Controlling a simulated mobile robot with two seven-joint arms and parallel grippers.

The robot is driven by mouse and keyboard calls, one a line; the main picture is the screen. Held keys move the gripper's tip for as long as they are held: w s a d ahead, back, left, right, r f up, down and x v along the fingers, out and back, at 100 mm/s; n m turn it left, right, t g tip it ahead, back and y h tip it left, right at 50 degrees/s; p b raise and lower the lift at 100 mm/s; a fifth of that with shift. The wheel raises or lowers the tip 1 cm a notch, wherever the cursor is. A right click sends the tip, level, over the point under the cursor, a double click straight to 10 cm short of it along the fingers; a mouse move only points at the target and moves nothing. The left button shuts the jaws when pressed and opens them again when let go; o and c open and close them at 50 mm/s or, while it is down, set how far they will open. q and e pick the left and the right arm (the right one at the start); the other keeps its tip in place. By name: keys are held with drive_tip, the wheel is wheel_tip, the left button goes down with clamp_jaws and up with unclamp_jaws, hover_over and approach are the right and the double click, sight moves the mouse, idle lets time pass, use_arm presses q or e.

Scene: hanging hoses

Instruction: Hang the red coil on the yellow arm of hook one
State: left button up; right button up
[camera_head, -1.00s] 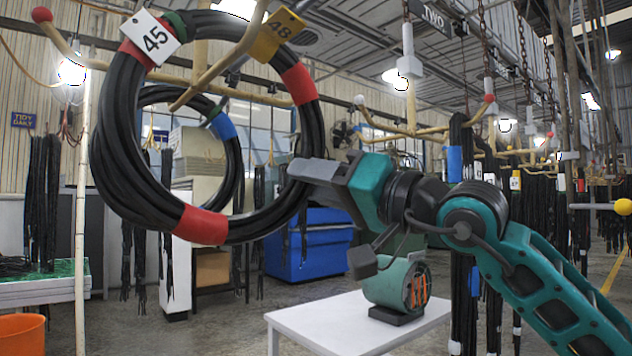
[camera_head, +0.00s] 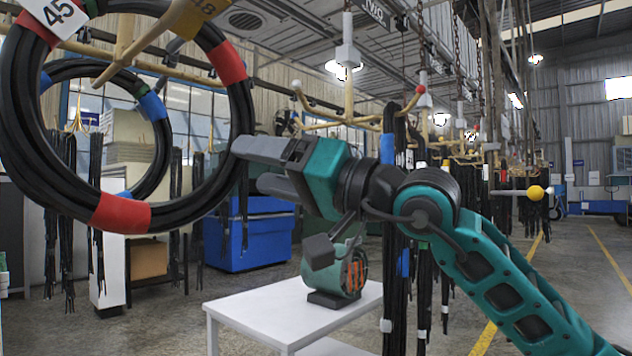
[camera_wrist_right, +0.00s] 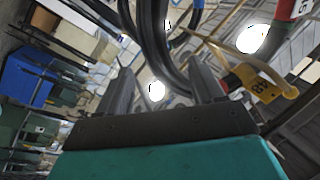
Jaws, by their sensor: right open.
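The red coil (camera_head: 232,105), a black hose ring with red bands and a white tag 45, hangs at the left of the head view. Its left edge is cut off. My right gripper (camera_head: 250,168) is open at the coil's right side, and its upper fingertip overlaps the coil's edge there. In the right wrist view the black hose (camera_wrist_right: 157,45) runs down toward the gap between the open fingers (camera_wrist_right: 160,85); contact is unclear. A yellow ball tip (camera_head: 535,193) ends a pale rod at the right; I cannot tell which hook it belongs to. My left gripper is not in view.
A yellow tag 48 (camera_head: 196,14) hangs by the coil's top. A second coil with blue bands (camera_head: 152,106) hangs behind it. A hook under sign TWO has a red ball tip (camera_head: 420,89). A white table (camera_head: 255,312) stands below; the right floor is open.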

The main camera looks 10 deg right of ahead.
drive_tip(key=b+v, duration=0.1)
drive_tip(key=v, duration=0.7)
drive_tip(key=w+d+f+n+t+h+p, duration=0.2)
drive_tip(key=f+n+t+h+p, duration=0.15)
drive_tip(key=f+n, duration=1)
drive_tip(key=w+d+f+n+t+h+p, duration=0.2)
drive_tip(key=d+f+n+t+h, duration=0.15)
drive_tip(key=f+n, duration=1)
drive_tip(key=s+d+f+m+g+h+p, duration=0.1)
drive_tip(key=s+f+m+h, duration=0.15)
drive_tip(key=f+m, duration=0.55)
drive_tip(key=s+d+f+m+g+h, duration=0.1)
drive_tip(key=s+f+m+h, duration=0.15)
drive_tip(key=f+m, duration=0.65)
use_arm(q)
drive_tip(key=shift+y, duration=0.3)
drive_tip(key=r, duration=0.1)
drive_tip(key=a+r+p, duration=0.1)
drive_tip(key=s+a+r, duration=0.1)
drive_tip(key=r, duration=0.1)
use_arm(e)
drive_tip(key=s+d+f+m+g+h, duration=0.1)
drive_tip(key=s+f+m+g+h, duration=0.1)
drive_tip(key=s+f+m+g, duration=0.4)
drive_tip(key=s+f+m, duration=0.5)
drive_tip(key=s+f, duration=0.3)
drive_tip(key=shift+s+f+h, duration=0.2)
drive_tip(key=shift+f+h, duration=0.15)
drive_tip(key=shift+h, duration=0.05)
